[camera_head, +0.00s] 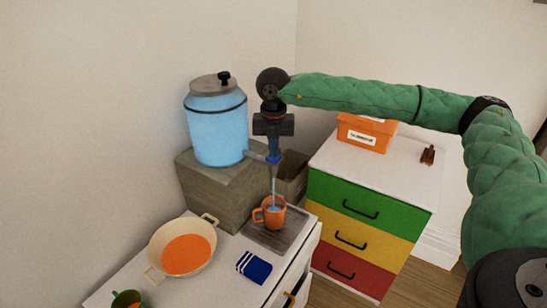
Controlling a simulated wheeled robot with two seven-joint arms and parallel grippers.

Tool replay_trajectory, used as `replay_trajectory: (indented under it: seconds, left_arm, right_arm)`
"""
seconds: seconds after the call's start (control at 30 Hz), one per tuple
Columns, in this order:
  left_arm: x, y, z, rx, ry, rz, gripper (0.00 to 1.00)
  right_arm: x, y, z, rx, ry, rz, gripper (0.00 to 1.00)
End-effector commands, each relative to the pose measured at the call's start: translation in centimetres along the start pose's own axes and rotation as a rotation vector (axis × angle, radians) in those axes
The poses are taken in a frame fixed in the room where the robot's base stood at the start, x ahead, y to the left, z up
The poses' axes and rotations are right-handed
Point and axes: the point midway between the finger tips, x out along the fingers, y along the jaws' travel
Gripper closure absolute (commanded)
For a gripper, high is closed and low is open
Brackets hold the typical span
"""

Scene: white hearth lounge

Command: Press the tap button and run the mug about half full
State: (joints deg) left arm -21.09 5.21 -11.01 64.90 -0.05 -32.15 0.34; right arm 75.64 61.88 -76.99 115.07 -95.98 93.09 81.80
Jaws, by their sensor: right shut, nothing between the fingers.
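An orange mug (270,211) stands upright on the drip tray (290,234) under the tap. A thin stream of water (273,186) falls from the tap into the mug. The water level is too small to make out. My right gripper (274,155) points down with shut, empty fingers at the tap's end. It hides the button, and contact looks likely but cannot be told for certain. My left gripper is not in view.
A drawer cabinet (355,212) stands to the right, with an orange labelled box (365,133) on top.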

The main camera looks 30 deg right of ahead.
Motion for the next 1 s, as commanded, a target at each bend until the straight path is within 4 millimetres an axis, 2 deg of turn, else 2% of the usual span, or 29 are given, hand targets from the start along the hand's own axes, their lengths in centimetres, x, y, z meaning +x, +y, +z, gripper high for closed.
replay_trajectory:
  seconds: [0.4, 0.8, 1.0]
  left_arm:
    - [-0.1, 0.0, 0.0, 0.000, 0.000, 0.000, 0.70]
    - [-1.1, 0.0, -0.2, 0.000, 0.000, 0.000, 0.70]
    - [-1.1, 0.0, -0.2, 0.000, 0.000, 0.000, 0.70]
  right_arm:
    - [-0.2, 0.0, 0.0, 0.000, 0.001, -0.001, 1.00]
    - [-6.1, 0.0, 0.0, 0.000, -0.001, 0.000, 1.00]
    - [-7.0, 0.0, 0.0, 0.000, 0.001, 0.000, 1.00]
